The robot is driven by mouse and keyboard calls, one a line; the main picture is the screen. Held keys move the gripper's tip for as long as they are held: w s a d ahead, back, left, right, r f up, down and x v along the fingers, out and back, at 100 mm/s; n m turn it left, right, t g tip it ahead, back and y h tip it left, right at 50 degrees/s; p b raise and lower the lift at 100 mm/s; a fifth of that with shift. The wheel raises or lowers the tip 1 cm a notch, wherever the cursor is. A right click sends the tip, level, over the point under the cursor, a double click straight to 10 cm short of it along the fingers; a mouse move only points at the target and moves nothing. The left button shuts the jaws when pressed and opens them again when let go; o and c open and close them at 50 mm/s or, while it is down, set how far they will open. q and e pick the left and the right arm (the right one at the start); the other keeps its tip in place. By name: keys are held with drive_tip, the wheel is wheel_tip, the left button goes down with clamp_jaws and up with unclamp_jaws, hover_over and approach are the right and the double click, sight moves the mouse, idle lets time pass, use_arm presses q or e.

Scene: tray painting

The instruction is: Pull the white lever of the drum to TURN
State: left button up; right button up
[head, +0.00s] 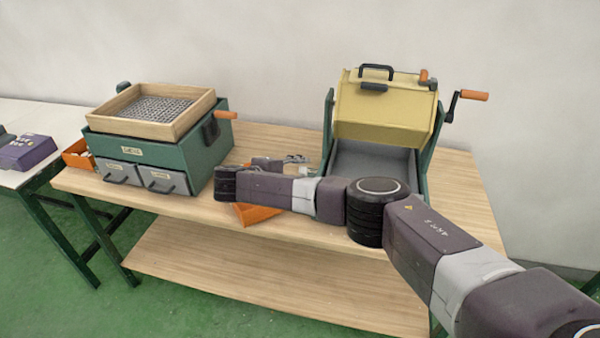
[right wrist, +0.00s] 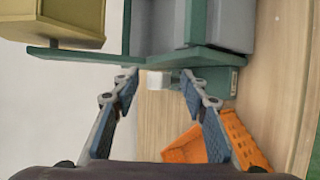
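The drum (head: 385,105) is a yellow box in a green frame, with a black handle on top and an orange-gripped crank at its right. In the right wrist view a small white block, the white lever (right wrist: 158,80), sticks out by the green frame. My right gripper (right wrist: 158,77) is open, its two blue-padded fingers on either side of the lever with gaps left between. In the head view the gripper (head: 297,159) shows only in part behind my right arm, left of the drum. My left gripper is not in view.
An orange crate (right wrist: 190,148) lies close to the gripper at right in the wrist view. A green cabinet (head: 205,150) with grey drawers and a wooden sieve tray (head: 205,105) stands at the left of the wooden table (head: 110,197). A grey bin (head: 370,160) sits under the drum.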

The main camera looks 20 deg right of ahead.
drive_tip(key=v, duration=1.2)
drive_tip(key=shift+w, duration=0.1)
